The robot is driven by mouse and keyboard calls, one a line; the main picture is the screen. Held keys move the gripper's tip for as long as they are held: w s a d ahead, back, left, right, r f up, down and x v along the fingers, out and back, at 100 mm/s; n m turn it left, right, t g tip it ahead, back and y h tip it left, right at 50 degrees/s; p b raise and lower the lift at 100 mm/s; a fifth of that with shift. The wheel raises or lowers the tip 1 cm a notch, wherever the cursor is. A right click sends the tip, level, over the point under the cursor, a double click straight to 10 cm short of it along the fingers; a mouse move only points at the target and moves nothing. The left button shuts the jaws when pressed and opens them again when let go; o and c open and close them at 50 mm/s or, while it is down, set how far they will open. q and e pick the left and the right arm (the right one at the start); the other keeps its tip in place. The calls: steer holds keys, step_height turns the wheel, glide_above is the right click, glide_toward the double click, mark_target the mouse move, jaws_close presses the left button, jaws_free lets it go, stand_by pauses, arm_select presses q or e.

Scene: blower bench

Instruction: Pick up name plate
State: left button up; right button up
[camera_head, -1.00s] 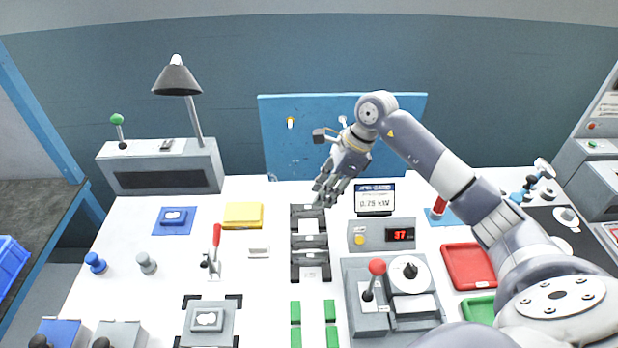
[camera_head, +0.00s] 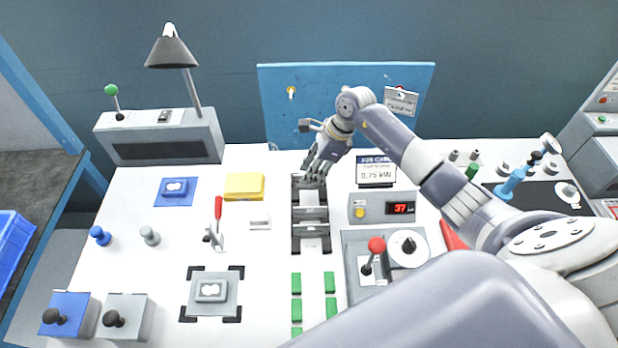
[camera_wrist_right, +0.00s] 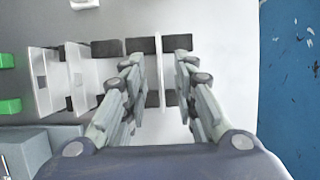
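The name plates are thin light-grey plates standing in a row of black holders. In the head view, plates (camera_head: 312,213) show in the middle of the bench, and my right gripper (camera_head: 316,174) points down over the rear end of this row. In the right wrist view, my right gripper (camera_wrist_right: 158,65) is open, with one finger on each side of a thin plate (camera_wrist_right: 160,75) seen edge-on. A gap shows on both sides of it. Two other plates (camera_wrist_right: 82,78) stand to the left. My left gripper is not in view.
A job card (camera_head: 376,171) and a grey box with a red display (camera_head: 382,207) stand right of the row. A yellow block (camera_head: 244,186) lies to its left. The blue board (camera_head: 280,105) rises behind. Green strips (camera_head: 296,283) lie in front.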

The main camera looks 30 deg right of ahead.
steer(key=shift+x, duration=1)
jaws_close()
steer(key=shift+r, duration=0.1)
